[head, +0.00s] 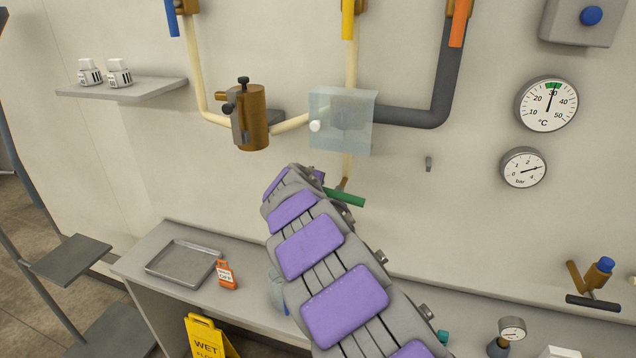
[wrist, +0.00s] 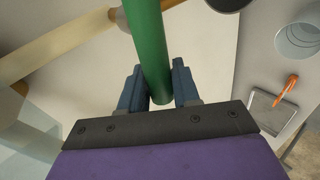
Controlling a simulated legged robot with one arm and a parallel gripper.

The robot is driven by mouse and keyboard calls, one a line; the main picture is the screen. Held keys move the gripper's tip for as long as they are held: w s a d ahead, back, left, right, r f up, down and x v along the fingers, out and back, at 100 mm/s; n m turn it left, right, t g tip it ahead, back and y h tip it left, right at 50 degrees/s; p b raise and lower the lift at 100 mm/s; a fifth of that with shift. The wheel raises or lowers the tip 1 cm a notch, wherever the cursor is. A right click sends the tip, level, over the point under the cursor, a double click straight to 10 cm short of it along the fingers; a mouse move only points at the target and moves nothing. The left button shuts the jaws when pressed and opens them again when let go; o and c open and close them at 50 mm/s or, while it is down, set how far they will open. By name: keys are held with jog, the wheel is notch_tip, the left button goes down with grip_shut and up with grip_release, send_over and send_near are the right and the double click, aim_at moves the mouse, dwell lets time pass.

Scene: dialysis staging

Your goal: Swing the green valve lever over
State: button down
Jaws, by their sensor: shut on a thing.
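In the head view my purple and grey arm reaches up to the lever, and hides my fingers and part of the lever.
A clear box (head: 357,140) and a brass filter body (head: 254,115) are on the pipes above. Blue, yellow and orange levers hang at the top. Two gauges are at the right.

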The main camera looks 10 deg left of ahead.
jog(key=shift+a+f+n+h+p, duration=0.15)
jog(key=shift+f+n+h+p, duration=0.15)
jog(key=shift+f+n+h, duration=0.1)
dwell(0.4)
jog(key=c, duration=1.2)
grip_release()
jog(key=shift+o, duration=1.2)
jog(key=shift+a+f, duration=0.15)
jog(key=shift+a, duration=0.2)
jog(key=shift+s+d+r, duration=0.25)
jog(key=shift+s, duration=0.05)
jog(key=a+v, duration=0.1)
jog(key=v, duration=1.5)
jog(key=shift+s+b, duration=0.25)
jog(key=shift+b, duration=0.05)
